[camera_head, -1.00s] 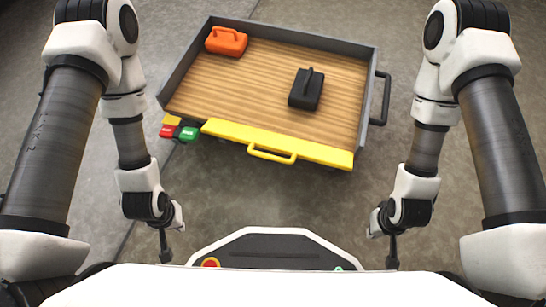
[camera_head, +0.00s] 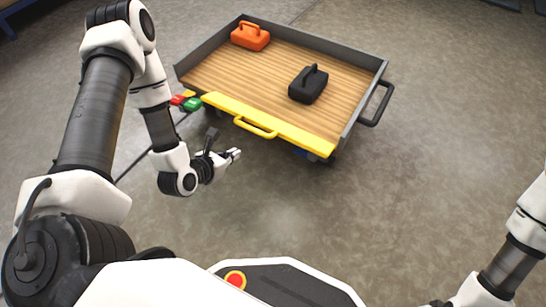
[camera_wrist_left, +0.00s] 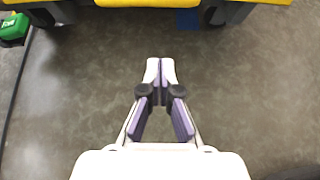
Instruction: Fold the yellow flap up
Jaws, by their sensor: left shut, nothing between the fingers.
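The yellow flap (camera_head: 290,131) runs along the near edge of the cart and is folded down, its yellow handle (camera_head: 256,127) facing me. My left gripper (camera_head: 234,154) is shut and empty, in front of the flap and apart from it, below the handle in the picture. In the left wrist view, the shut fingertips (camera_wrist_left: 160,62) point toward the cart, with bare floor between; yellow parts of the flap and handle (camera_wrist_left: 148,2) are cut off at the top edge. My right arm shows at the lower right, but its gripper is out of view.
The cart has a wooden deck (camera_head: 255,75) with grey side walls (camera_head: 320,45) and a black handle (camera_head: 377,105) on the right. An orange case (camera_head: 250,37) and a black case (camera_head: 308,85) stand on it. Red (camera_head: 177,100) and green (camera_head: 192,104) blocks sit at its left corner.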

